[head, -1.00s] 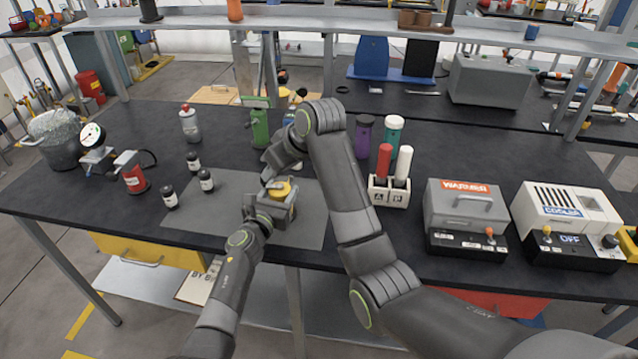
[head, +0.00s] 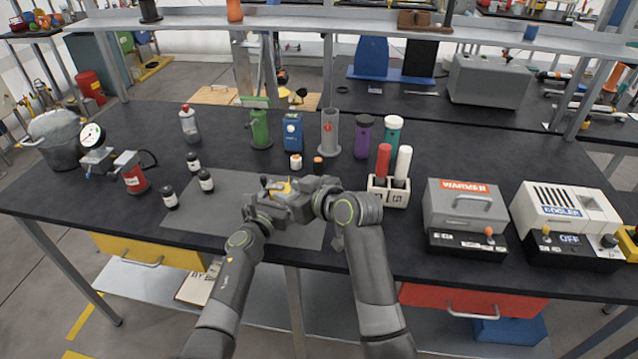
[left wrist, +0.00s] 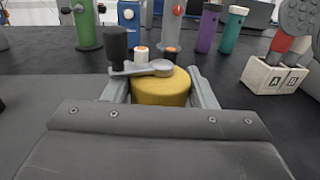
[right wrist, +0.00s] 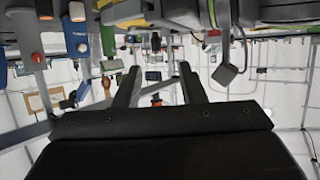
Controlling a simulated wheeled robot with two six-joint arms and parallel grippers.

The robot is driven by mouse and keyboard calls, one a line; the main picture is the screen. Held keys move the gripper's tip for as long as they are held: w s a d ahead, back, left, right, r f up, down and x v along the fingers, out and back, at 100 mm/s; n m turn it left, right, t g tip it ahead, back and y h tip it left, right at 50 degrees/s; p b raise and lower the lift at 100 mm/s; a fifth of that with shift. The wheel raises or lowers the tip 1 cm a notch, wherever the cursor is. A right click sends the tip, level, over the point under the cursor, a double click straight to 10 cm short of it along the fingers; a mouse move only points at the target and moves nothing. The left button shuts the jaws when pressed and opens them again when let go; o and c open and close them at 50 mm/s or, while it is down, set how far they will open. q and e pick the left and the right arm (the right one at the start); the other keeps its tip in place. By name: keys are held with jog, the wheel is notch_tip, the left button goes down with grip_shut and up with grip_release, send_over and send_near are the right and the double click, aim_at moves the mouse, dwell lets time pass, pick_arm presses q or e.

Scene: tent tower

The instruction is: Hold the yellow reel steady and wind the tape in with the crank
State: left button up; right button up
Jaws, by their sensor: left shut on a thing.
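The yellow reel (left wrist: 162,88) sits in front of the left wrist camera between the two fingers of my left gripper (left wrist: 158,92), which is shut on it. It also shows as a small yellow patch in the head view (head: 280,187). A grey crank arm (left wrist: 145,69) lies across the reel's top, with a black upright knob (left wrist: 116,46) at its left end. My right gripper (right wrist: 158,80) has its fingers apart with nothing visible between them. In the head view its body (head: 308,189) is just right of the reel, partly overlapping my left gripper. The tape cannot be made out.
A grey mat (head: 205,222) lies under the work, with small dark bottles (head: 205,180) to the left. Orange-capped jars (head: 296,161), a green stand (head: 260,128) and a blue device (head: 292,132) stand behind. A white A/B holder (head: 388,192) and the warmer (head: 465,212) are at right.

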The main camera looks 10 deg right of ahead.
jog(key=x, duration=0.9)
jog(key=shift+w+f, duration=0.25)
jog(key=n+g+y, duration=0.2)
jog(key=n, duration=0.1)
jog(key=d+n+g+y, duration=0.1)
jog(key=g, duration=0.1)
jog(key=shift+s+d+n, duration=0.1)
jog(key=shift+s+n, duration=0.2)
jog(key=shift+s, duration=0.05)
jog(key=v, duration=1.2)
jog(key=shift+d+y, duration=0.2)
jog(key=shift+y, duration=0.1)
jog(key=shift+w+f, duration=0.15)
jog(key=n+g+y, duration=0.1)
jog(key=n+g, duration=0.1)
send_near(263, 176)
jog(key=x, duration=1)
jog(key=shift+f, duration=0.4)
jog(key=shift+c, duration=0.3)
